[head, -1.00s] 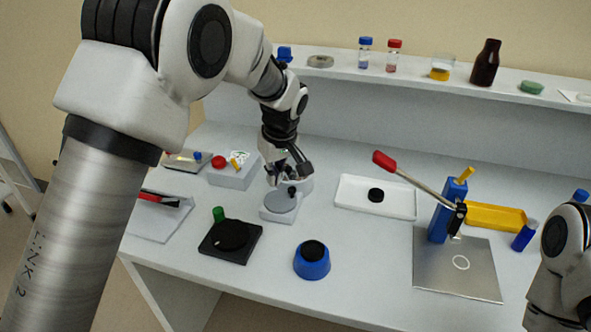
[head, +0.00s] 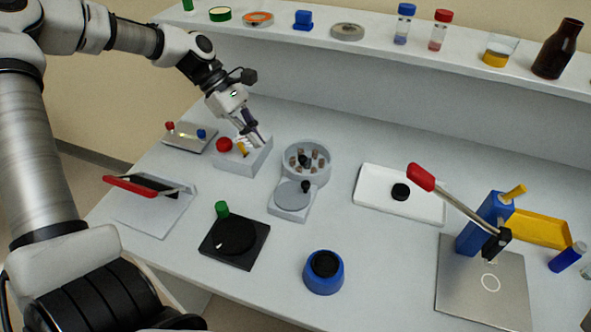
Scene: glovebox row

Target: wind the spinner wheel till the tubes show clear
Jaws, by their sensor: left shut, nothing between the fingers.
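The spinner stands on the middle of the table: a grey base with a flat round hand wheel (head: 291,195) carrying a small black knob, joined to a round grey bowl (head: 320,178) behind it. Several small tubes (head: 306,158) stand in a ring in the bowl around a dark hub. Their contents look brownish, not clear. My left gripper (head: 252,141) is shut and empty, to the left of the bowl, over or just behind the white box; I cannot tell whether it touches the box. My right gripper is out of view.
The white box (head: 232,163) has a red button and a yellow lever. A black turntable (head: 236,236) with a green knob and a blue pot (head: 323,274) stand in front. A red-handled lever press (head: 480,225) and white tray (head: 374,205) are at right. A shelf runs behind.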

